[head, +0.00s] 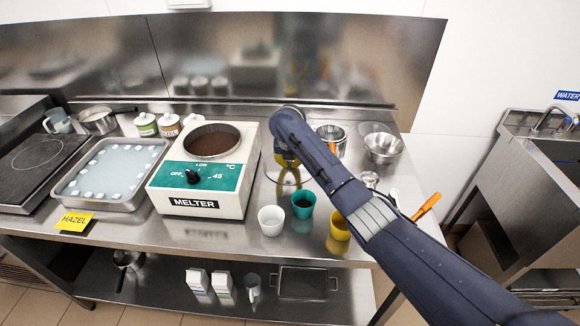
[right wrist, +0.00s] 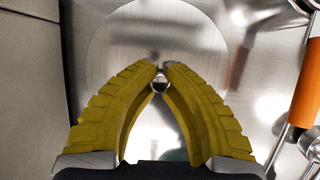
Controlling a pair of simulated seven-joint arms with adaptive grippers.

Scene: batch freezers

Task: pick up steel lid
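The steel lid (right wrist: 118,45) is a flat, round, shiny disc with a small round knob (right wrist: 160,84) at its middle. In the head view the lid (head: 300,178) is on the steel counter just right of the melter, partly hidden by my right gripper. My right gripper (head: 287,178) points down over the lid. In the right wrist view its yellow fingers (right wrist: 161,74) close in on both sides of the knob and appear shut on it. I cannot tell any gap between lid and counter. My left gripper is not in view.
The melter (head: 231,198) stands left of the lid. White (head: 271,221), green (head: 303,205) and yellow (head: 339,230) cups stand in front. Steel bowls (head: 384,148) are behind to the right. An orange-handled tool (head: 426,207) lies near the right edge.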

